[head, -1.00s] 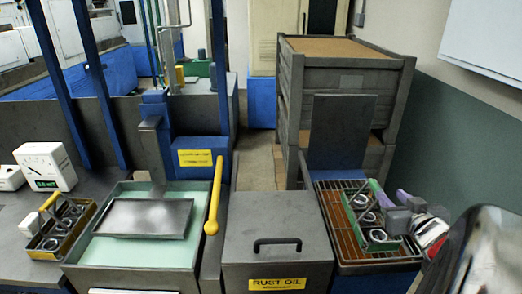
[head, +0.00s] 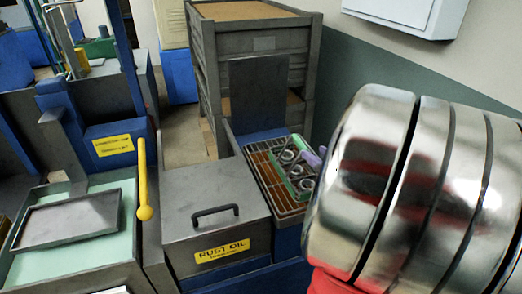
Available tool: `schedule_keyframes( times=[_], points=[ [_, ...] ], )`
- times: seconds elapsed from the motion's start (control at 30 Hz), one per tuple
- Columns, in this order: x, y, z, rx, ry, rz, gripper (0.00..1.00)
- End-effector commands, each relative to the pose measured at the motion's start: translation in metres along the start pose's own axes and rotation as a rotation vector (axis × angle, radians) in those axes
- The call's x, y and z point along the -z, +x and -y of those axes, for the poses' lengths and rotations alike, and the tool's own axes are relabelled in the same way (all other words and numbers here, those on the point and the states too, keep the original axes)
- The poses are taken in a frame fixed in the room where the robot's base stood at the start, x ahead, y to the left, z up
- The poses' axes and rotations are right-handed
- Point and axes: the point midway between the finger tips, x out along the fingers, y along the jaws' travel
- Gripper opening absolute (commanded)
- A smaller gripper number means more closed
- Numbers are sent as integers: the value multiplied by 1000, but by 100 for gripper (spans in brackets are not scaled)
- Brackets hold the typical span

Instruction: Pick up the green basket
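The green basket (head: 287,183) holds several metal rings. It sits on the wire rack (head: 262,170) of a blue-sided stand, right of the rust oil box. My gripper (head: 313,163) is mostly hidden behind my large shiny arm link; only a purple bit shows at the basket's right side. I cannot tell whether its fingers are open or shut, or whether they touch the basket. The basket's right end is partly hidden.
The rust oil box (head: 213,211) with a black handle stands left of the rack. Further left are a yellow lever (head: 142,180) and a grey tray (head: 68,222) over a pale green surface. Stacked grey crates (head: 255,70) stand behind. A white wall cabinet (head: 410,14) is at upper right.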

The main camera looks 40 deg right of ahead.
Motion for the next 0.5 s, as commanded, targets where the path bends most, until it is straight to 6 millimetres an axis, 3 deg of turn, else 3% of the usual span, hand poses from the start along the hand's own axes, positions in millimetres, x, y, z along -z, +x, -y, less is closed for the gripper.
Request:
schedule_keyframes(
  times=[0.3,0.5],
  points=[
    [0,42,1,4,0,1,36],
    [0,57,1,2,0,1,36]
  ],
)
